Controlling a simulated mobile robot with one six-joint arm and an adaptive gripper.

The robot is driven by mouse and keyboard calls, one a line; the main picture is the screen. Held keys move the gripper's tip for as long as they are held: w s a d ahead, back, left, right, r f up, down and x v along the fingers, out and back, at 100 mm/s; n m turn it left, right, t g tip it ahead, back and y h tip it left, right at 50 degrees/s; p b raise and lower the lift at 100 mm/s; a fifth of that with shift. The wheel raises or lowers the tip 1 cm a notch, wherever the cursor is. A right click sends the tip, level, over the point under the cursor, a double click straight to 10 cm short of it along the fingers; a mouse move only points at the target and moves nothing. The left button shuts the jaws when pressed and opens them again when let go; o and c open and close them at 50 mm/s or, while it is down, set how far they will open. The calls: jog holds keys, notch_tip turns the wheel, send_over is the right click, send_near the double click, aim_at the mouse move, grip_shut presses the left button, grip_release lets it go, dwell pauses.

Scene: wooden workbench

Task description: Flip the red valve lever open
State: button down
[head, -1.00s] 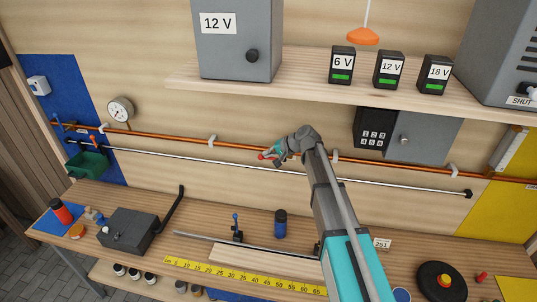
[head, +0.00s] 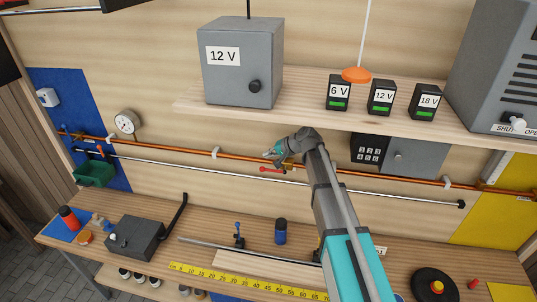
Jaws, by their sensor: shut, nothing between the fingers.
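The red valve lever (head: 272,170) shows on the wall just below the copper pipe (head: 235,155). It lies roughly along the pipe, with its left end clear of my arm. The brass valve body behind it is small and partly hidden by my gripper. My gripper (head: 268,155) is shut and empty. It appears just above the lever in the picture, in front of the pipe, with a small gap between them. Whether it touches the pipe or valve I cannot tell.
A thin grey rod (head: 200,165) runs along the wall below the pipe. A wooden shelf (head: 300,100) overhangs above with a grey 12 V box (head: 228,85) and small labelled blocks. A keypad box (head: 395,157) is right of my arm. The bench below holds tools.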

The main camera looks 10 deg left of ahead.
jog(key=shift+s+r+p, duration=0.15)
jog(key=shift+r+p, duration=0.4)
jog(key=shift+r, duration=0.1)
jog(key=shift+s+r+p, duration=0.15)
jog(key=shift+r+p, duration=0.35)
jog(key=shift+r, duration=0.15)
jog(key=s+d+f+n+g+h+b, duration=0.1)
jog(key=s+d+f+h+b, duration=0.4)
jog(key=s+d+f+b, duration=0.7)
jog(key=s+d+f+n+g+h+b, duration=0.1)
jog(key=s+d+f+h+b, duration=0.3)
jog(key=s+d+f+b, duration=0.7)
jog(key=s+d+f+g, duration=0.1)
jog(key=s+d+f, duration=0.2)
jog(key=d+f, duration=0.2)
notch_tip(320, 180, down, 3)
jog(key=shift+s+d+r+h+b, duration=0.1)
jog(key=shift+s+d+h+b, duration=0.1)
jog(key=shift+h+b, duration=0.2)
jog(key=shift+s, duration=0.1)
